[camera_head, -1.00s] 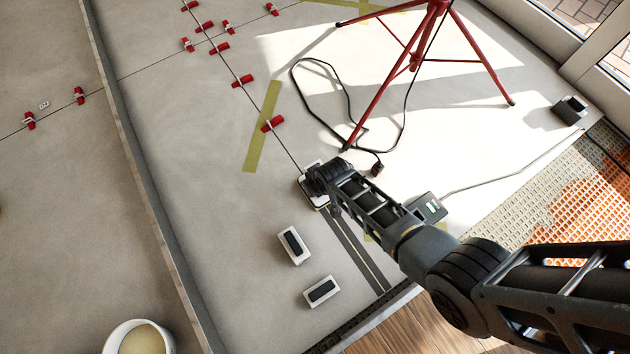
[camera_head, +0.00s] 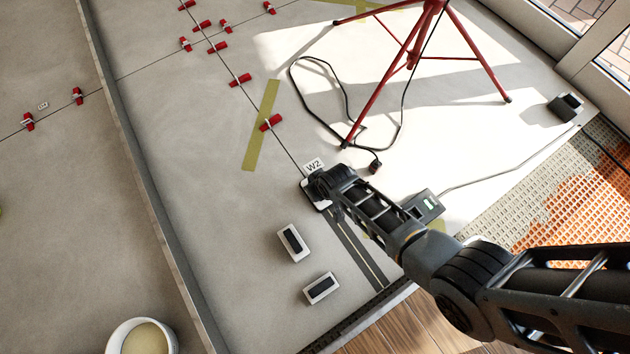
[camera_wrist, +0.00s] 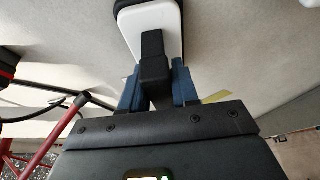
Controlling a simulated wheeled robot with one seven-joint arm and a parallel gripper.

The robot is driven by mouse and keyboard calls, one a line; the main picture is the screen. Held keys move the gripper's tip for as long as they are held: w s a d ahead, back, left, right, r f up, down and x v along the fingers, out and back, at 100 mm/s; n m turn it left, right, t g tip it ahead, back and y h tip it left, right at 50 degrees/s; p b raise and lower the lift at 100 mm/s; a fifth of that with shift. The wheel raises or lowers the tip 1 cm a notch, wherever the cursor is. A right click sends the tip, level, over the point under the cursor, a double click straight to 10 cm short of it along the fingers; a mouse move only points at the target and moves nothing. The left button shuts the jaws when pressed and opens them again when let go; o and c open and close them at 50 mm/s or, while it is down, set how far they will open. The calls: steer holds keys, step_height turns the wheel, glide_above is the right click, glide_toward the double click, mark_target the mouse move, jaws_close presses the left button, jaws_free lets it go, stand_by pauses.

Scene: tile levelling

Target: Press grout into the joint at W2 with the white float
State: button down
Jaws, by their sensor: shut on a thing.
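My gripper (camera_wrist: 156,84) has its blue fingers closed on both sides of the dark handle of the white float (camera_wrist: 129,21). The float's white face and a dark rim show at the top of the wrist view. In the head view my gripper (camera_head: 318,188) hides most of the float, over the line of the joint. The W2 label (camera_head: 314,165) lies just beyond the float. The joint (camera_head: 285,151) runs from there to the upper left. My arm hides the joint under the float, and I cannot tell whether the float touches the floor.
Two white blocks with dark tops (camera_head: 294,243) (camera_head: 321,289) lie left of my arm. A red tripod (camera_head: 411,62) with a cable stands behind. A bucket (camera_head: 113,344) is at lower left. Several red clips (camera_head: 271,123) sit along the joint. A raised edge (camera_head: 148,190) crosses the left side.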

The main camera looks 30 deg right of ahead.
mark_target(324, 202)
steer(key=shift+s+f+p, duration=0.1)
steer(key=shift+s+p, duration=0.65)
steer(key=shift+s, duration=0.95)
steer(key=shift+s, duration=0.15)
steer(key=shift+s+r+p, duration=0.2)
steer(key=shift+s+p, duration=0.35)
steer(key=shift+s, duration=0.2)
step_height(324, 202, up, 8)
steer(key=p, duration=0.7)
steer(key=shift+p, duration=0.3)
steer(key=shift+w, duration=0.1)
